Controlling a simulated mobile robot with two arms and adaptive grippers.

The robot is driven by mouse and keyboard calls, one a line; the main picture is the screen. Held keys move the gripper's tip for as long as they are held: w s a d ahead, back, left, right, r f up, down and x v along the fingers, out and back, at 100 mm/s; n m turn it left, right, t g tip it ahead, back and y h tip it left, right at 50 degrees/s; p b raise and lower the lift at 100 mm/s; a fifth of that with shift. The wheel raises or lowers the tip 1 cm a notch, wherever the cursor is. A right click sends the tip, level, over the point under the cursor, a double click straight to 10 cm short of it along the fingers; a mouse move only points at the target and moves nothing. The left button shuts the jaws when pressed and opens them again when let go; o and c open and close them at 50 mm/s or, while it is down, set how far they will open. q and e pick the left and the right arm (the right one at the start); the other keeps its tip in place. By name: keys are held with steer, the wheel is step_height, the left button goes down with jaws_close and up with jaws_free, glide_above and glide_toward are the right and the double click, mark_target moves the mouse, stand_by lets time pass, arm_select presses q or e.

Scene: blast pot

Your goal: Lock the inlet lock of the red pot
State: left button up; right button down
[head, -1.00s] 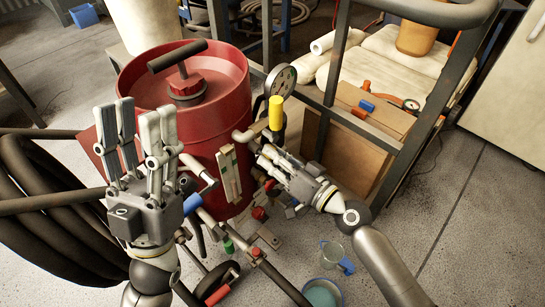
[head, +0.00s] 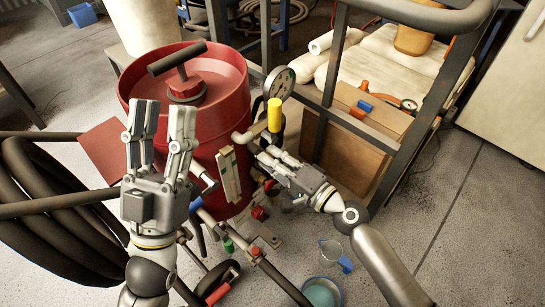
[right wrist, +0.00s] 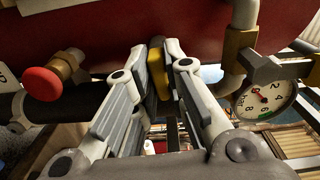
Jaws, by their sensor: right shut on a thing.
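The red pot (head: 225,125) stands upright at centre left in the head view, with a dark T-handle (head: 176,58) on its lid. My right gripper (head: 264,158) is at the pot's front right side, below the upright yellow cylinder (head: 275,114). In the right wrist view its fingers (right wrist: 163,58) are shut on a small yellow part (right wrist: 156,72) in front of the red wall. I cannot tell for certain whether this part is the inlet lock; the fingers partly hide it. My left gripper (head: 161,122) is open and empty before the pot, fingers pointing up.
A round gauge (head: 280,82) sits beside the pot and shows in the right wrist view (right wrist: 264,100). A red knob (right wrist: 43,84) is left of the fingers there. Black hoses (head: 50,210) coil at left. A metal frame rack (head: 392,165) stands right. Floor is clear at far right.

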arm_select(q)
steer(key=shift+w+d+f, duration=0.1)
steer(key=shift+w+f, duration=0.15)
steer(key=shift+w, duration=0.1)
arm_select(e)
steer(key=shift+f+m, duration=0.1)
steer(key=shift+m, duration=0.4)
arm_select(q)
steer(key=shift+g, duration=0.3)
arm_select(e)
steer(key=c, duration=1.5)
jaws_free()
arm_select(q)
steer(key=shift+f, duration=0.1)
arm_select(e)
steer(key=v, duration=1.2)
arm_select(q)
steer(key=shift+y, duration=0.3)
